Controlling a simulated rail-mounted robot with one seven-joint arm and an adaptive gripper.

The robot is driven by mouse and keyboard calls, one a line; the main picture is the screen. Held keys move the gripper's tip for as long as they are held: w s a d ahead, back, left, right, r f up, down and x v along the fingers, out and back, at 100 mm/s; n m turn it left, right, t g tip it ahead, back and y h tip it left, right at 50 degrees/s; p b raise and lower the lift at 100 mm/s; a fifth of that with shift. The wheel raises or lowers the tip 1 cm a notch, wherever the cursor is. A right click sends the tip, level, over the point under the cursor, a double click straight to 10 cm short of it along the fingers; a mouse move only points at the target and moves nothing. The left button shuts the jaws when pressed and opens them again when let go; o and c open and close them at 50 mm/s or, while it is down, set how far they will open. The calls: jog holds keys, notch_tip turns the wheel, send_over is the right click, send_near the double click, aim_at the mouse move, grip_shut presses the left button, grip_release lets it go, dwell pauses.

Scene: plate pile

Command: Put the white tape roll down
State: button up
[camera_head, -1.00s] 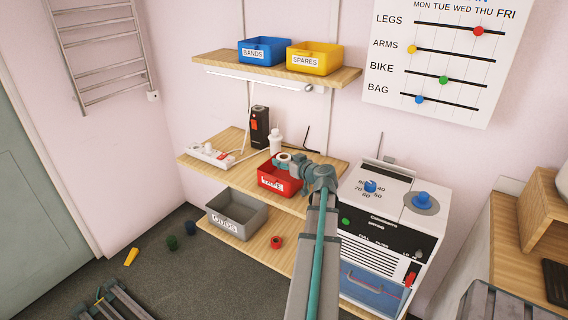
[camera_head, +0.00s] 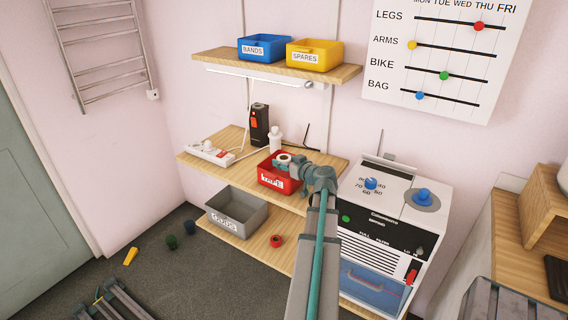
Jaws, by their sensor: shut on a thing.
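The white tape roll (camera_head: 284,158) is a small pale ring at the tip of my gripper (camera_head: 290,161), which is shut on it. My gripper and the roll are over the red bin (camera_head: 269,182) labelled TAPE, on the middle shelf. From this angle I cannot tell whether the roll touches the bin. The fingertips are small and partly hidden by the roll and the wrist.
A red tape roll (camera_head: 277,241) lies on the low shelf beside the grey bin (camera_head: 237,212). A white bottle (camera_head: 275,138), a black-and-orange device (camera_head: 259,124) and a power strip (camera_head: 210,152) stand behind and left. A white machine (camera_head: 385,225) stands close right.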

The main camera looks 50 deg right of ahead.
jog(key=shift+s+a+f+b, duration=0.1)
jog(key=shift+a+f+b, duration=0.2)
jog(key=shift+f, duration=0.35)
jog(key=o, duration=1.1)
jog(key=shift+o, duration=0.2)
jog(key=shift+f, duration=0.1)
jog(key=r+p, duration=0.1)
jog(key=p, duration=0.1)
jog(key=shift+r+p, duration=0.25)
jog(key=shift+p, duration=0.05)
jog(key=b+v, duration=0.2)
jog(key=v, duration=0.9)
jog(key=shift+s+r, duration=0.3)
jog(key=shift+s, duration=0.05)
jog(key=shift+d, duration=0.15)
